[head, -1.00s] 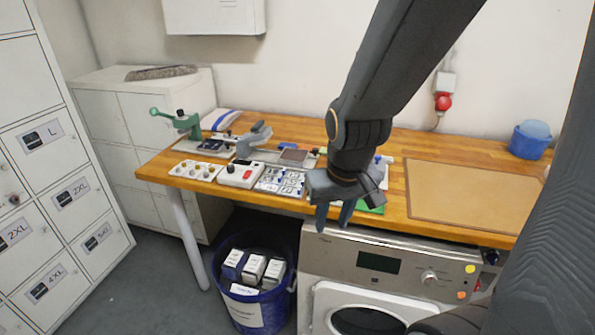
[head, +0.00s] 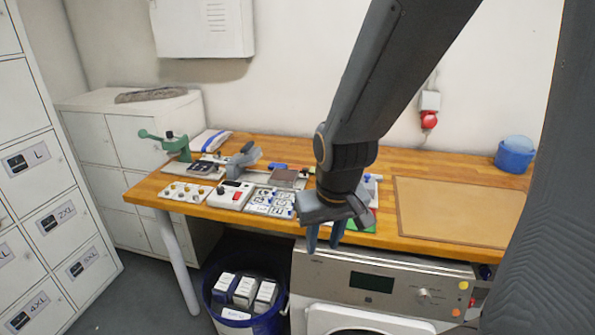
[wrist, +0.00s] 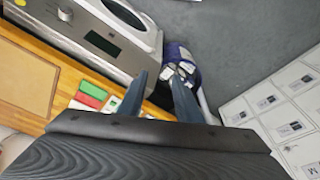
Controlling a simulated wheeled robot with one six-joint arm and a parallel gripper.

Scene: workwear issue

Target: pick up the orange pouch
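I cannot make out an orange pouch in either view. My gripper (head: 324,246) hangs fingers down at the front edge of the wooden worktop (head: 420,248), above the washing machine (head: 385,285). In the wrist view, my gripper's two fingers (wrist: 158,97) stand apart with nothing between them. My arm hides part of the worktop behind it.
Several small boards with parts, including a white box with a red switch (head: 230,195), and a green clamp tool (head: 172,145) crowd the worktop's left. A brown mat (head: 460,215) lies bare at right, near a blue tub (head: 514,157). A blue bin (head: 213,307) holding boxes stands below.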

